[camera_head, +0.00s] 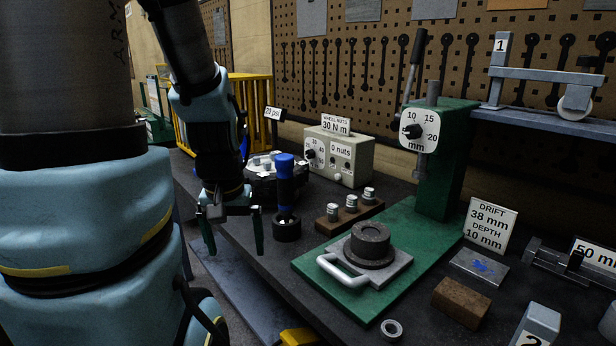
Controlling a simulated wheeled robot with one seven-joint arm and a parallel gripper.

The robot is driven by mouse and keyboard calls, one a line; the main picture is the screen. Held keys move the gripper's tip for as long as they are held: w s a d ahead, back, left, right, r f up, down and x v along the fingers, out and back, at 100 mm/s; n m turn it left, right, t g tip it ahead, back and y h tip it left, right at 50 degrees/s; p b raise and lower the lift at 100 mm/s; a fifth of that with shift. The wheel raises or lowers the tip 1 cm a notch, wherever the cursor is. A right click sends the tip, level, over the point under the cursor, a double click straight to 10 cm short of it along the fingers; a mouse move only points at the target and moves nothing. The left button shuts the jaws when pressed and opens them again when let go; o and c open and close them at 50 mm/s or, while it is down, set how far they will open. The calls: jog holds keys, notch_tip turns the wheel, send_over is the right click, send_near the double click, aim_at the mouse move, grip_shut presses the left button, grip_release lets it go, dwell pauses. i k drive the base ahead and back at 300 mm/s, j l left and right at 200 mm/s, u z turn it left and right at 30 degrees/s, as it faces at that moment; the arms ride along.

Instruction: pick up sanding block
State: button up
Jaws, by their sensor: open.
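A brown rectangular block (461,301), which looks like the sanding block, lies on the dark bench top at the lower right. It is in front of a small grey plate with a blue mark and right of the green press base. My gripper (234,248) points down at the bench's left edge, left of a blue-handled tool. Its two fingers are apart with nothing between them. It is far to the left of the block and does not touch it.
A green press (445,165) with a white-handled plate stands between my gripper and the block. A blue-handled tool (285,180) stands upright beside my gripper. A metal ring (391,329) and a grey block (538,322) lie near the brown block. A sign (489,225) stands behind it.

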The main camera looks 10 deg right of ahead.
aim_at(466, 306)
jog(key=z, duration=1.4)
jog(key=l+u, duration=0.1)
jog(key=u, duration=0.3)
jog(key=l+u, duration=0.15)
jog(key=u, duration=0.25)
jog(key=l+u, duration=0.1)
jog(key=u, duration=0.3)
jog(key=k+l+u, duration=0.1)
jog(key=u, duration=0.3)
jog(key=k+l+u, duration=0.75)
jog(key=k+l, duration=0.45)
jog(key=k, duration=0.15)
